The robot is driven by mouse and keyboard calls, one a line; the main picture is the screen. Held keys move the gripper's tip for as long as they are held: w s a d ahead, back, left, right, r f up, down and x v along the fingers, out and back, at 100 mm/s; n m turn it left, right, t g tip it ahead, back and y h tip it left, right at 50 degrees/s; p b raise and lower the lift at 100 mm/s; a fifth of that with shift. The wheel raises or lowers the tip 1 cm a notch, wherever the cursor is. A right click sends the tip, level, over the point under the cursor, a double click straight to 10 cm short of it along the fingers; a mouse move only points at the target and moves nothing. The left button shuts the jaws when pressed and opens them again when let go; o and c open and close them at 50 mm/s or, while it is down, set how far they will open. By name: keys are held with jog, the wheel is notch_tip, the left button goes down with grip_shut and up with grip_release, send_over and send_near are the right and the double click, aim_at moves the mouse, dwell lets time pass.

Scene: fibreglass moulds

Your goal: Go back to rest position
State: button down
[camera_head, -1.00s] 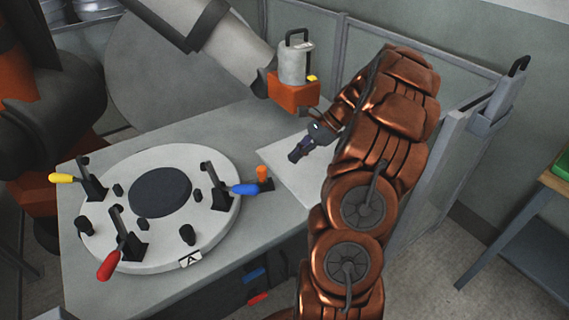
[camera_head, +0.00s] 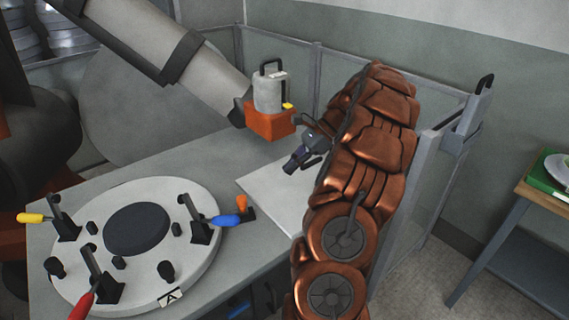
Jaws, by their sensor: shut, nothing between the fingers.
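My gripper (camera_head: 293,165) is near the middle of the head view, at the end of my copper-coloured arm. It is shut and empty, over or near the pale sheet (camera_head: 266,187) on the table. I cannot tell how high it is above the sheet. My arm rises along the right of the table and hides part of the sheet and the table's right side.
The round white mould (camera_head: 195,262) with yellow, red and blue handled clamps lies on the grey table (camera_head: 145,165). A grey canister on an orange base (camera_head: 268,122) stands behind my gripper. Grey panels fence the back and right. A side table (camera_head: 546,193) stands right.

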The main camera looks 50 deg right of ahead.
jog(key=s+a+r+n+g+h, duration=0.15)
jog(key=a+n, duration=0.25)
jog(key=a, duration=0.5)
jog(key=s+a+r+n+g, duration=0.15)
jog(key=a+n, duration=0.25)
jog(key=a, duration=0.5)
jog(key=s+a+r+n+g+h, duration=0.1)
jog(key=a+r+n+g, duration=0.15)
jog(key=a, duration=0.55)
jog(key=s+a+f+n+h+p, duration=0.1)
jog(key=s+a+n, duration=0.3)
jog(key=s, duration=0.5)
jog(key=s+a+f+n+h, duration=0.2)
jog(key=s+a+n+h, duration=0.2)
jog(key=s+n, duration=0.4)
jog(key=shift+s+f+p, duration=0.15)
jog(key=shift+s+p, duration=0.25)
jog(key=shift+s, duration=0.8)
jog(key=shift+n+h, duration=0.25)
